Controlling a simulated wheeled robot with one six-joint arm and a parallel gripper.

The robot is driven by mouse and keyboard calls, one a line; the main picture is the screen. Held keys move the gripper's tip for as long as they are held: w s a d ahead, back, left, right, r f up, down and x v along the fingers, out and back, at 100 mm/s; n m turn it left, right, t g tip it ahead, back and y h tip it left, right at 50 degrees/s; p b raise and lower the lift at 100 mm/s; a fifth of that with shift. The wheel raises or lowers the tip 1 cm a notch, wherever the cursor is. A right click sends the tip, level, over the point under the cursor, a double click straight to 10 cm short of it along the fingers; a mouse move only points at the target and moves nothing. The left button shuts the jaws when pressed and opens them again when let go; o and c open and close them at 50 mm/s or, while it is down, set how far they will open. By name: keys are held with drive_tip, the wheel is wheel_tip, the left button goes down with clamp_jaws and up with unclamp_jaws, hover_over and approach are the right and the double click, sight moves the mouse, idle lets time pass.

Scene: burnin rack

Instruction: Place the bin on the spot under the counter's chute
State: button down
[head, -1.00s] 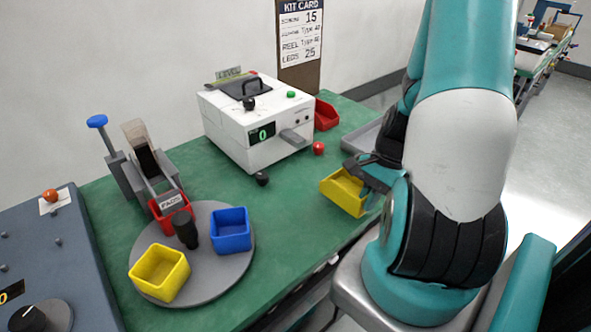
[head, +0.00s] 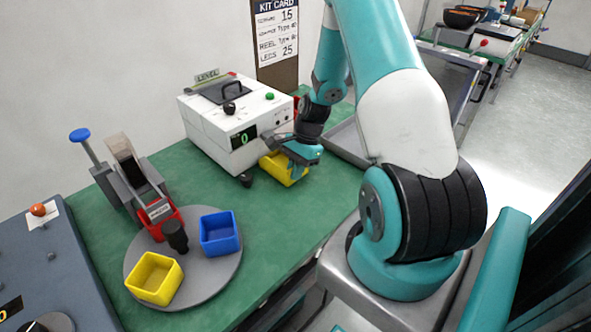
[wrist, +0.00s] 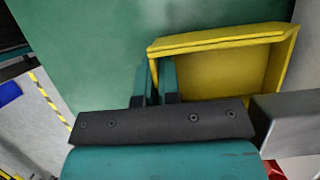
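The yellow bin (head: 276,170) is at the front of the white counter (head: 222,139), close under its grey chute (head: 274,143). I cannot tell whether the bin's base touches the green bench. My gripper (head: 293,158) is at the bin's near right side. In the wrist view the bin (wrist: 222,72) lies open, with my gripper's two fingers (wrist: 155,84) close together on either side of its left wall. A grey block, apparently the chute (wrist: 291,122), overlaps the bin's lower right corner there.
A turntable (head: 215,266) carries a red, a blue (head: 220,240) and another yellow bin (head: 154,287). A dark knob (head: 245,180) stands just left of the held bin. A grey tray (head: 346,143) lies to the right. The green bench (head: 285,215) is clear in front.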

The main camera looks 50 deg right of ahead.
drive_tip(key=shift+f, duration=0.3)
drive_tip(key=shift+f, duration=0.15)
drive_tip(key=c, duration=1.3)
unclamp_jaws()
drive_tip(key=shift+c, duration=0.2)
